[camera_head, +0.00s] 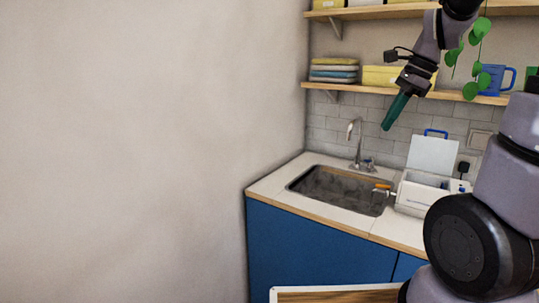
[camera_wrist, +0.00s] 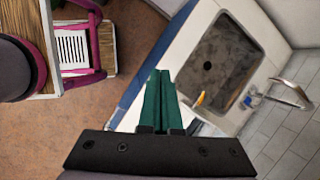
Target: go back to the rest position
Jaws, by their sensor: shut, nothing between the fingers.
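My gripper (camera_head: 396,111) has green fingers and hangs in the air in front of the tiled wall, pointing down and to the left in the head view. Its fingers lie together with nothing between them. In the wrist view the shut green fingers (camera_wrist: 157,88) point toward the top of the picture, over the counter edge. No bead board is clearly seen in either view.
A sink (camera_head: 338,190) with a faucet (camera_head: 357,140) is set in a blue-fronted counter (camera_head: 300,245). A white open-lidded box (camera_head: 420,192) stands right of it. Wooden shelves (camera_head: 350,90) hold folded cloths (camera_head: 334,71) and a blue mug (camera_head: 493,80). Green leaves hang near my arm.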

